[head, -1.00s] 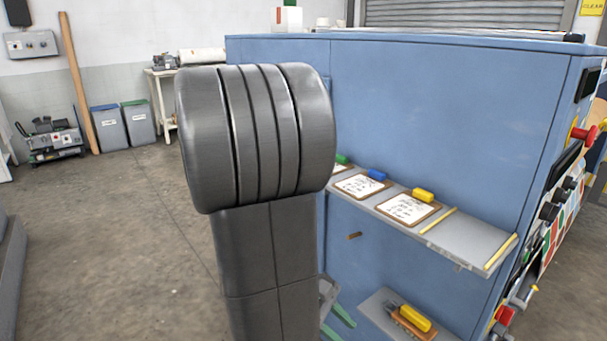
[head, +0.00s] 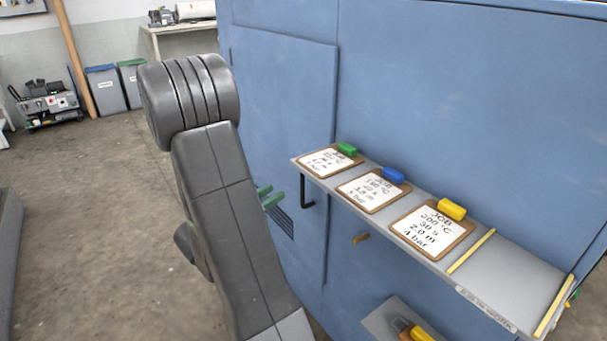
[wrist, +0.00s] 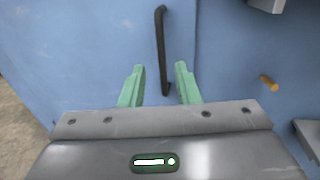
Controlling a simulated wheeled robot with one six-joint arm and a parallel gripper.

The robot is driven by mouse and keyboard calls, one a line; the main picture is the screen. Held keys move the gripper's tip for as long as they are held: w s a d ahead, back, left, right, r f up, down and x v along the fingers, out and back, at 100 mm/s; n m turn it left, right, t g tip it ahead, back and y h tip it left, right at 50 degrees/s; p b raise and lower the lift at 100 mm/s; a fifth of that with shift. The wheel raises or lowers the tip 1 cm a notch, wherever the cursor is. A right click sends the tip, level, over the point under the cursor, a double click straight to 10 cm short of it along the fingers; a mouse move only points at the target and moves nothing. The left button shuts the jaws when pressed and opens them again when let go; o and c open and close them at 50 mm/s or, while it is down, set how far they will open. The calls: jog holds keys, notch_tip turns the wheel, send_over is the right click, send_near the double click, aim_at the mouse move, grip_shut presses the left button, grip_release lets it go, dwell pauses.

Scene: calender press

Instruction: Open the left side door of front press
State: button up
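The blue press side door (head: 285,95) is a flat panel on the left of the press side; it looks shut. Its black vertical bar handle (head: 304,192) is near the door's right edge, left of the shelf. The handle also shows upright in the wrist view (wrist: 161,45). My gripper (wrist: 160,67) is open, with two green fingers apart and nothing held. In the wrist view, the handle's lower part shows between the fingertips. In the head view, the green fingers (head: 268,196) are left of the handle, with a visible gap. My arm hides part of the door.
A grey shelf (head: 510,270) with several clipboards juts from the press right of the handle. A wooden peg (head: 360,238) sticks out below it. A lower shelf (head: 380,322) is at the bottom. Open floor (head: 90,200) is on the left.

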jog(key=x, duration=1.2)
jog(key=shift+w+d+b, duration=0.1)
jog(key=shift+d+b, duration=0.05)
jog(key=shift+b, duration=0.2)
grip_shut()
